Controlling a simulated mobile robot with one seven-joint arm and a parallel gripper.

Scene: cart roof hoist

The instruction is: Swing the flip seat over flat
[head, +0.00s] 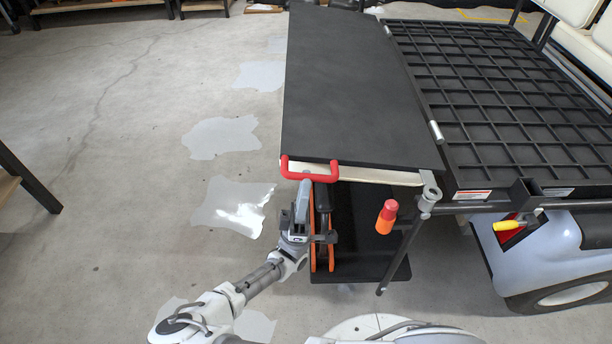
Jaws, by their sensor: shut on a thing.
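The flip seat (355,100) shows as a long black panel with a cream edge beneath it at the near end. It extends left from the hinge side of the black grid deck (505,105) and looks close to flat; I cannot tell its exact tilt. A red handle (327,178) sits at its near left corner. My gripper (307,185) is just under that corner, shut on the red handle. The grip itself is partly hidden by the handle and the fingers.
Below the seat is a black footplate (375,265) on a frame, with an orange and red piece (387,216) beside its post. The floor left is clear; a table edge (30,180) stands far left.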

